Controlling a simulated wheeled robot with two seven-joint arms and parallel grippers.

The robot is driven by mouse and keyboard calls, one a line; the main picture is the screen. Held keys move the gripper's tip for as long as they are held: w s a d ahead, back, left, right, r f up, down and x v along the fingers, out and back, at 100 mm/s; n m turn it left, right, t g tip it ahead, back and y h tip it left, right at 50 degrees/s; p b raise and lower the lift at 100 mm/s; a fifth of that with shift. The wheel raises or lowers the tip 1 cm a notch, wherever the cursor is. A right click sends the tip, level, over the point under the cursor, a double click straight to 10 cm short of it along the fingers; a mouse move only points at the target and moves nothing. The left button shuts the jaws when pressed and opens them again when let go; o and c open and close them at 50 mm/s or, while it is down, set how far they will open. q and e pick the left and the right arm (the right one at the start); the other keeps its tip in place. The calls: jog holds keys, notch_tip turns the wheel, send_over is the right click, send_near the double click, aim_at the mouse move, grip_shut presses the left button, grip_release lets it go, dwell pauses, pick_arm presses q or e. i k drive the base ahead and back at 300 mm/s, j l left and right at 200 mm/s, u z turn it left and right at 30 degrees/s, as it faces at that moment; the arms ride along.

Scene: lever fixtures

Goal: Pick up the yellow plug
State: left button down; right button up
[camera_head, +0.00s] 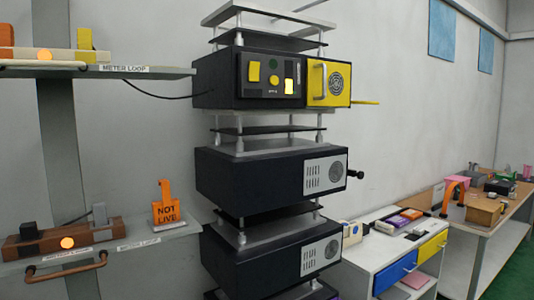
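I cannot tell for sure which yellow piece is the plug. A black cable runs from the "METER LOOP" shelf to that box. Neither of my grippers is in view.
A yellow door (329,83) with a handle is on the top box. Black boxes (262,175) are stacked below. A white cabinet (390,255) and a workbench (485,215) stand at right.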

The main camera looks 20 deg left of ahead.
aim_at(85, 40)
jog(key=u, duration=1.55)
